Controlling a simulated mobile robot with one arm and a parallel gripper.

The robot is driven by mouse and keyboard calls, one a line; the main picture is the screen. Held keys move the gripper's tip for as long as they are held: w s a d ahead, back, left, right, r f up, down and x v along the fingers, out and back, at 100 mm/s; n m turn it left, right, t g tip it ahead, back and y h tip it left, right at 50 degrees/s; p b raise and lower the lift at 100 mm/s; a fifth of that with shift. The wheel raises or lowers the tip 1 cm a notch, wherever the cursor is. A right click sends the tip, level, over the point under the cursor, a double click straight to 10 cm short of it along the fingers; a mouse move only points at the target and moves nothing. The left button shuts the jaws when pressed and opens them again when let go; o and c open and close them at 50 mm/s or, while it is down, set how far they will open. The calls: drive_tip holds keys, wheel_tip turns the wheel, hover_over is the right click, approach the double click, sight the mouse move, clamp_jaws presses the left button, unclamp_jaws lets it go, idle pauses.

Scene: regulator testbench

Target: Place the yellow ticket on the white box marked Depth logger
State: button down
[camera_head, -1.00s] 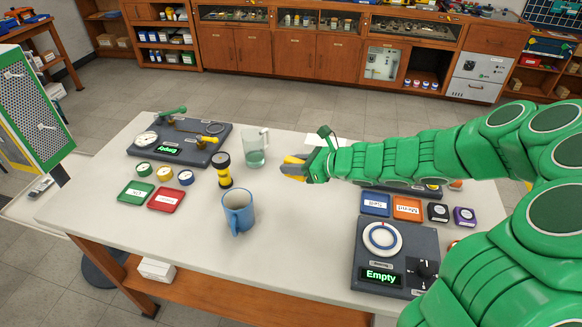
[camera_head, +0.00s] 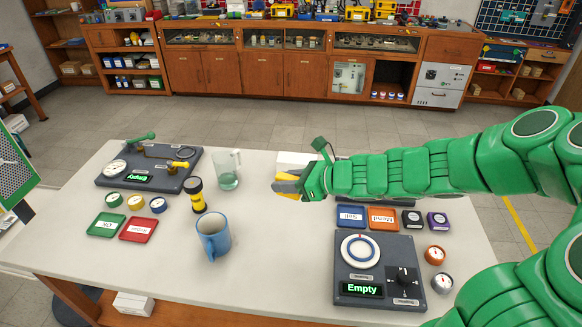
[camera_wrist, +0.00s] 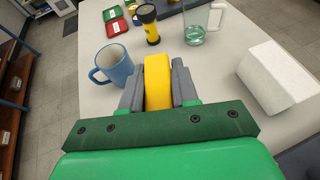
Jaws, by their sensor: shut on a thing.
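My gripper (camera_head: 284,187) is shut on the yellow ticket (camera_wrist: 157,82), a yellow block with a rounded end, held between the grey fingers. The ticket also shows at the fingertips in the head view (camera_head: 287,196). A plain white box (camera_wrist: 277,77) stands on the table to the right of my gripper in the wrist view. In the head view the white box (camera_head: 296,158) is just behind my gripper and partly hidden by it. I see no readable Depth logger marking on its visible faces.
A blue mug (camera_head: 213,238), a yellow-black flashlight (camera_head: 196,196) and a glass mug (camera_head: 227,171) stand left of my gripper. A dark panel reading Empty (camera_head: 381,268) lies at the front right. The table's front middle (camera_head: 275,270) is clear.

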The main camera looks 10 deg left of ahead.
drive_tip(key=w+d+r+m+t, duration=0.1)
drive_tip(key=w+d+r, duration=0.3)
drive_tip(key=w+r, duration=0.4)
hover_over(295, 157)
drive_tip(key=s, duration=0.2)
drive_tip(key=f, duration=0.9)
drive_tip(key=shift+w+d, duration=0.25)
drive_tip(key=shift+d, duration=0.05)
drive_tip(key=shift+w+a+f, duration=0.2)
drive_tip(key=shift+w+f, duration=0.4)
drive_tip(key=shift+f, duration=1.7)
drive_tip(key=shift+f, duration=0.1)
drive_tip(key=c, duration=0.8)
unclamp_jaws()
drive_tip(key=shift+t, duration=0.4)
drive_tip(key=shift+c, duration=0.2)
